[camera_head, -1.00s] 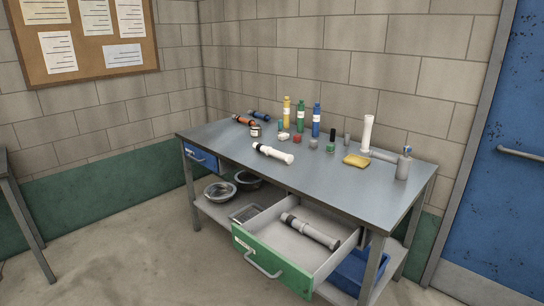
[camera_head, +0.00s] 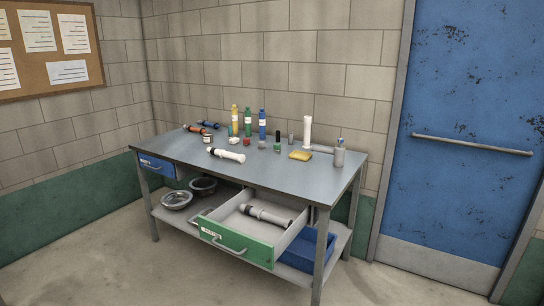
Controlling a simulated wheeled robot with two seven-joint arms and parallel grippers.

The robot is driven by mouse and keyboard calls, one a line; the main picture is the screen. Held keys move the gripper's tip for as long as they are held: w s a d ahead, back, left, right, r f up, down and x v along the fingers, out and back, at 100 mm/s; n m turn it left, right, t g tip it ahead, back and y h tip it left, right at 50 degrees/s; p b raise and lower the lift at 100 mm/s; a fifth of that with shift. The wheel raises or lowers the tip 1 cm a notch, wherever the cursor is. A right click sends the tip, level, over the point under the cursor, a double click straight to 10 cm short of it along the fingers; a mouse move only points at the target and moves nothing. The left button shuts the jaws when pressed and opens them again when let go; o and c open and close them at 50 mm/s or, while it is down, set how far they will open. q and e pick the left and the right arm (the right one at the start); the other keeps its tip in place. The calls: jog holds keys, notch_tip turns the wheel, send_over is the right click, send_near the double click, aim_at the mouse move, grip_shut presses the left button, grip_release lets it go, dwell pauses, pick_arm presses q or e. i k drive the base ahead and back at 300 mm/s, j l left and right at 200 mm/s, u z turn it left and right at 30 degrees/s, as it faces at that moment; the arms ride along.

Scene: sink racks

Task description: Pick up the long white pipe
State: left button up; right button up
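A white pipe (camera_head: 228,155) with a black end lies on the metal table, left of its middle. A tall white pipe (camera_head: 307,132) stands upright near the table's back right. A greyish-white pipe (camera_head: 270,217) with dark bands lies in the open drawer (camera_head: 242,246), which has a green front. I cannot tell for sure which of these is the long white pipe. Neither of my grippers is in view.
The green drawer sticks out in front. Metal bowls and a blue bin (camera_head: 306,250) sit on the lower shelf. The floor in front is clear.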

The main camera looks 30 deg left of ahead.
aim_at(241, 158)
jog(key=i+j+z, duration=0.1)
jog(key=j+z, duration=0.55)
jog(key=z, duration=0.15)
jog(key=j+z, duration=0.45)
jog(key=k+j, duration=0.1)
jog(key=j, duration=1.3)
jog(key=k+j, duration=0.15)
jog(key=j, duration=0.6)
jog(key=k+j, duration=0.1)
jog(key=j, duration=0.6)
